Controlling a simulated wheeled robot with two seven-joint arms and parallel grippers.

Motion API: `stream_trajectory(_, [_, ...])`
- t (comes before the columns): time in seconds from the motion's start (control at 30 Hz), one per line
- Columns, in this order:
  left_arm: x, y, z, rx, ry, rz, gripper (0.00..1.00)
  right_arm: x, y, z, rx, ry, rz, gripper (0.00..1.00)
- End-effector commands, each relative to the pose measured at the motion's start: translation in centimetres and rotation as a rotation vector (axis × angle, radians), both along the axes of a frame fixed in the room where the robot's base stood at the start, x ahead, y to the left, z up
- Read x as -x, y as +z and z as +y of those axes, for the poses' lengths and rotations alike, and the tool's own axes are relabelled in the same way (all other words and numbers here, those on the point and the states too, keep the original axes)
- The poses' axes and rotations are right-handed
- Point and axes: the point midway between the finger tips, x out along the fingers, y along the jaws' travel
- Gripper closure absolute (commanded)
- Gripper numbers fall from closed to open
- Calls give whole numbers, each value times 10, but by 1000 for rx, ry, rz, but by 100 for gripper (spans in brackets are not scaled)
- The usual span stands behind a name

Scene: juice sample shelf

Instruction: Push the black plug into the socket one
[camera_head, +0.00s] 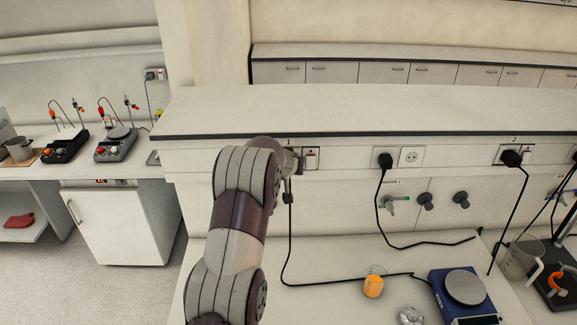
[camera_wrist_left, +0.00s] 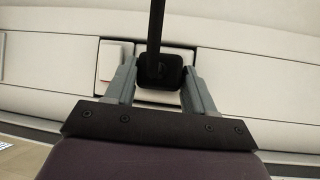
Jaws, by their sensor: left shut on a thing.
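My left gripper (camera_wrist_left: 159,68) is shut on the black plug (camera_wrist_left: 161,72), with one grey finger on each side of it. In the wrist view the plug is in front of a white socket plate (camera_wrist_left: 150,97) beside a rocker switch (camera_wrist_left: 113,59). I cannot tell how deep the plug sits. In the head view my left arm reaches the wall panel at the socket marked 1, whose switch (camera_head: 312,159) shows just right of the wrist. The arm hides the plug's body and most of that socket. The black cable (camera_head: 289,235) hangs down from there. My right gripper is not in view.
Another plug (camera_head: 385,160) sits in the panel beside an empty socket (camera_head: 411,157), and one more plug (camera_head: 511,158) is further right. On the bench below are an orange-filled beaker (camera_head: 374,285), a blue balance (camera_head: 463,296) and loose cables. Bench left of the beaker is mostly clear.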

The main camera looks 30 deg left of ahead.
Motion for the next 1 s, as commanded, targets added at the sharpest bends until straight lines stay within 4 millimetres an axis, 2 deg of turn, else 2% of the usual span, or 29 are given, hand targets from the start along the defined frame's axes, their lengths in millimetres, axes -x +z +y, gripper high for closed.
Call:
stream_trajectory(0.07, [0,0,0,-3,-3,0,94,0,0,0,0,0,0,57])
stream_trajectory(0.1, [0,0,0,-3,-3,0,33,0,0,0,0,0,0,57])
stream_trajectory(0.17, [0,0,0,-3,-3,0,16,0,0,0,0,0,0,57])
stream_trajectory(0.57, [6,5,-3,-2,-3,-1,16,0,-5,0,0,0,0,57])
stream_trajectory(0.67, [19,13,-9,-4,-3,-2,16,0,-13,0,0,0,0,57])
stream_trajectory(0.77, [38,30,-17,-3,-4,-2,16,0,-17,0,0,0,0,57])
stream_trajectory(1.0, [78,63,-34,-2,-4,0,16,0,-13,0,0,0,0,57])
